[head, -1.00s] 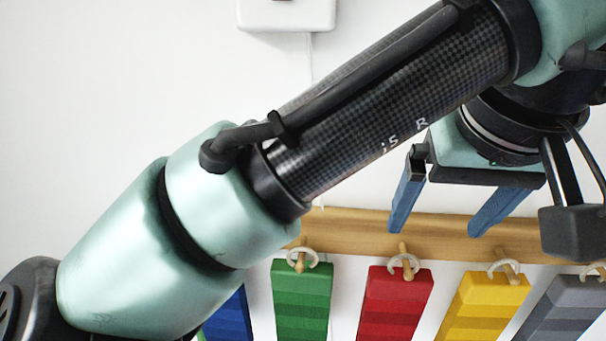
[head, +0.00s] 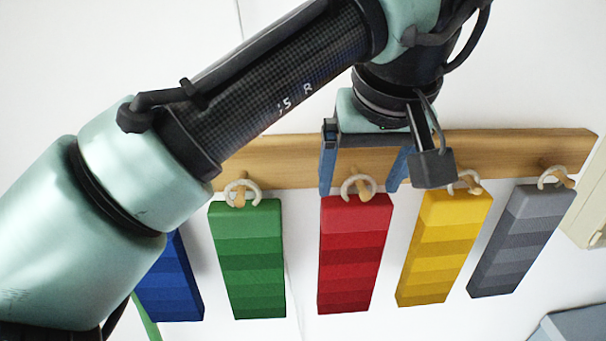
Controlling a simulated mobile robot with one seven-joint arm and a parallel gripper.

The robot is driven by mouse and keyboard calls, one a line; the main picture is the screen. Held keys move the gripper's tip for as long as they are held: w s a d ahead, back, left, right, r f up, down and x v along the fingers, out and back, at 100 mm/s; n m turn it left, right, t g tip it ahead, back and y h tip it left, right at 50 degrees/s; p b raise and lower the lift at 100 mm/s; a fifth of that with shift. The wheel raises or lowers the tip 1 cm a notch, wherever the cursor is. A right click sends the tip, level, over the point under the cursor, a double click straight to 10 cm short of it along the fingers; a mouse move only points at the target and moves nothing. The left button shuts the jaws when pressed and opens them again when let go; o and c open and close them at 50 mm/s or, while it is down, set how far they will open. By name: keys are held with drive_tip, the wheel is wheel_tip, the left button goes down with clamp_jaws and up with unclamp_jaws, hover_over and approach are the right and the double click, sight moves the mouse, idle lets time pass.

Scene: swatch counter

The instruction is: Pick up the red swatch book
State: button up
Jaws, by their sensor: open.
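The red swatch book (head: 352,255) hangs by a pale ring from a wooden peg on the rail, in the middle of the head view. It is a long block with bands of darker and lighter red. My gripper (head: 361,188) is open, with its two blue fingers pointing down. In the picture its fingers lie to either side of the peg and ring above the red book. How far the fingers are from the wall, I cannot tell. Nothing is between the fingers that looks held.
On the wooden rail (head: 290,160) also hang a green book (head: 248,260), a yellow book (head: 443,247), a grey book (head: 520,240) and a blue book (head: 170,280), partly behind my arm. A beige box (head: 588,205) is at the right edge and a blue-grey object (head: 572,326) at the lower right.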

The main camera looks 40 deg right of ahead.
clamp_jaws()
idle(0.5)
